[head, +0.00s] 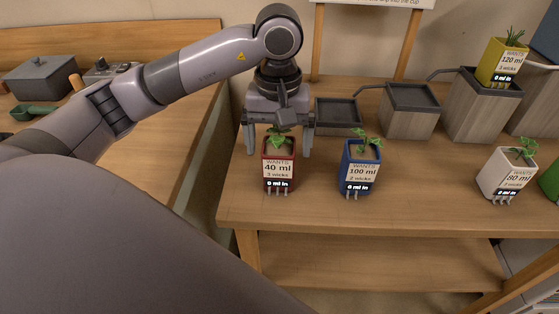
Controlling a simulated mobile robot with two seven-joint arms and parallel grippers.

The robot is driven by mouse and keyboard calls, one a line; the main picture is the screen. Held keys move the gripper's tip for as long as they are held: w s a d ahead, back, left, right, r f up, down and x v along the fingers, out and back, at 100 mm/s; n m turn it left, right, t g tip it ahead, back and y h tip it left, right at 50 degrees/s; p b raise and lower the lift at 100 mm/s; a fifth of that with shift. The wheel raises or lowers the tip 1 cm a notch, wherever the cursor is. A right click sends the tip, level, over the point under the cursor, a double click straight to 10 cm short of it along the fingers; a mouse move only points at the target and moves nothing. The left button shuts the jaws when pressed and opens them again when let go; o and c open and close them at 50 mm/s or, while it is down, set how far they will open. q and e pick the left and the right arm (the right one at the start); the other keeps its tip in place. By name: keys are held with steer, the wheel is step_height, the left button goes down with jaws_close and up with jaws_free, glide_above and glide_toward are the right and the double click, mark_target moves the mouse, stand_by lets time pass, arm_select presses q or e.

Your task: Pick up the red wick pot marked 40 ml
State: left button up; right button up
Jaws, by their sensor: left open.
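The red wick pot (267,187) stands upright near the left end of the wooden table. Its label reads "WANTS 40 ml", "3 wicks" and "0 ml in", and a small green plant grows in it. My left gripper (279,145) is above and just behind the pot, pointing down. Its fingers are apart, one on either side of the plant in the picture. It holds nothing, and I cannot tell whether a finger touches the pot. My right gripper is not in view.
A blue pot (360,168) marked 100 ml stands right of the red one. A white pot (497,178) is farther right. A yellow pot (497,61) sits on a tall grey block. A low dark tray (338,115) and a spouted block (408,112) stand behind.

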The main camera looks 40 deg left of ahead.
arm_select(q)
steer(key=shift+f, duration=1.55)
steer(key=shift+c, duration=0.3)
steer(key=c, duration=1.1)
steer(key=shift+r, duration=0.15)
steer(key=shift+c, duration=0.2)
